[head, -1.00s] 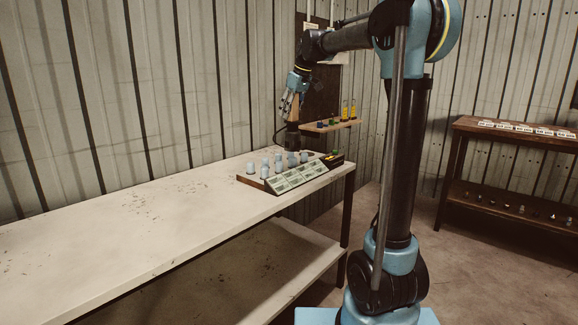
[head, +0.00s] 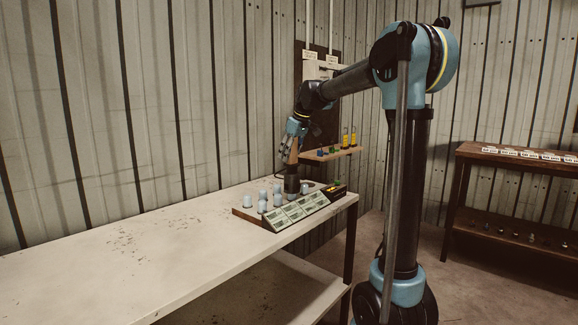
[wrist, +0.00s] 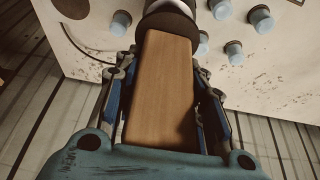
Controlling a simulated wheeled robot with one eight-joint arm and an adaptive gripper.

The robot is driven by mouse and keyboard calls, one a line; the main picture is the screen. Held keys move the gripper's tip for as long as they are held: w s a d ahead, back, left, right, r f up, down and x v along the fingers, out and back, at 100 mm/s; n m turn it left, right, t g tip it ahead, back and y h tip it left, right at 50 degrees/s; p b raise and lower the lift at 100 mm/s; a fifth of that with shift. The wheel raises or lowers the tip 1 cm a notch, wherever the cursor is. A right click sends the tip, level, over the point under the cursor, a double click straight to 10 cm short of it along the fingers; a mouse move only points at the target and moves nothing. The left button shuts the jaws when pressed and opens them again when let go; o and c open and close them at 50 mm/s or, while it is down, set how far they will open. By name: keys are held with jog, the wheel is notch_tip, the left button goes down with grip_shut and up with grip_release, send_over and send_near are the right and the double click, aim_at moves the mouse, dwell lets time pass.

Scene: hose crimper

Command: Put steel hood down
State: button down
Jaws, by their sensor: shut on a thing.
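The steel hood seems to be the dark cylinder (head: 291,183) with a wooden handle (head: 291,157). My gripper (head: 294,143) is shut on the handle. In the wrist view, the wooden handle (wrist: 160,95) lies between the two blue-black fingers of my gripper (wrist: 165,75), with the dark round hood (wrist: 168,18) beyond it, cut by the frame's top. The hood looks upright among pale blue caps (head: 247,201), behind a row of pale green panels. I cannot tell whether its lower end touches the board.
The caps stand on a brown-edged board (head: 242,214) at the right end of a long white table (head: 140,250). A small black and yellow item (head: 334,191) lies right of the panels. A wooden wall shelf (head: 330,154) holds yellow bottles. Most of the table's left is bare.

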aim_at(289, 161)
jog(key=shift+f, duration=1.8)
jog(key=c, duration=1)
grip_release()
